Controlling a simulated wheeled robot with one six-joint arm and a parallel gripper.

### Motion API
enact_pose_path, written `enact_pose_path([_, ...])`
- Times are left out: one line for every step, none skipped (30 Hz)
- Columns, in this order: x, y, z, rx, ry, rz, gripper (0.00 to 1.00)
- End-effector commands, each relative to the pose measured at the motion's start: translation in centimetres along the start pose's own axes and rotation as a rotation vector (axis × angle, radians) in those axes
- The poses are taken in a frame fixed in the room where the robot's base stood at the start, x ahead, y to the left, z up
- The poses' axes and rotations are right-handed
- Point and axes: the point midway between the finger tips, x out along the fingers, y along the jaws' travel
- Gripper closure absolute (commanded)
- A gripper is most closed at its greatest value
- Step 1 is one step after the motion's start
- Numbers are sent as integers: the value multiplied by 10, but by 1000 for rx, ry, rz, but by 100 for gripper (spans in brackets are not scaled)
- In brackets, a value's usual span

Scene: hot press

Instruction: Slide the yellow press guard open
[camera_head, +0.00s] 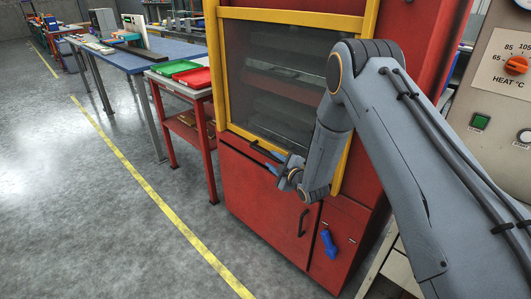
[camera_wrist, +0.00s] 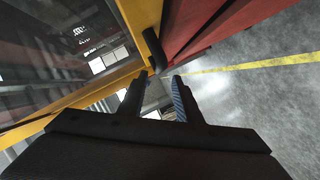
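The yellow press guard (camera_head: 223,75) is a yellow frame around a dark see-through panel (camera_head: 275,75), standing across the front of the red press. Its black handle (camera_head: 262,151) is at the lower edge. My gripper (camera_head: 276,163) is at this lower edge, close to the handle, partly hidden by my wrist. In the wrist view, my gripper (camera_wrist: 160,77) has its two fingers apart, with a gap between them. The black handle (camera_wrist: 154,48) shows just beyond the fingertips, nearest the left one. I cannot tell whether a finger touches it. The yellow frame (camera_wrist: 140,15) runs alongside.
The red cabinet (camera_head: 265,200) under the guard has a dark door handle (camera_head: 303,222) and a blue object (camera_head: 329,243) hanging on it. A red-legged side table (camera_head: 208,135) with green and red trays stands left. A control panel (camera_head: 495,90) is at right. The floor at left is clear.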

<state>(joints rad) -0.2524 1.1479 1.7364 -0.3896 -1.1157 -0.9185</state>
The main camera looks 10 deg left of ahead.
Motion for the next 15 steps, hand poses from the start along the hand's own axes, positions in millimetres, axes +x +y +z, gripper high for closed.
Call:
enact_pose_path([3,0,0,-2,2,3,69])
enact_pose_path([5,0,0,-3,3,3,69])
enact_pose_path([9,0,1,-2,2,4,69])
enact_pose_path([13,1,1,-2,2,4,69])
enact_pose_path([17,1,1,-2,2,3,69])
enact_pose_path([23,1,1,-2,2,4,69])
enact_pose_path([28,1,1,-1,2,3,69])
enact_pose_path([33,1,1,-2,2,3,69])
enact_pose_path([39,1,1,-2,2,3,69])
enact_pose_path([44,1,1,-2,2,3,69])
enact_pose_path([48,1,1,-2,2,3,69])
enact_pose_path([53,0,1,-2,1,2,69])
enact_pose_path([58,1,0,-1,2,3,69])
enact_pose_path([61,0,0,-1,2,2,69])
enact_pose_path([65,0,0,-1,2,1,69])
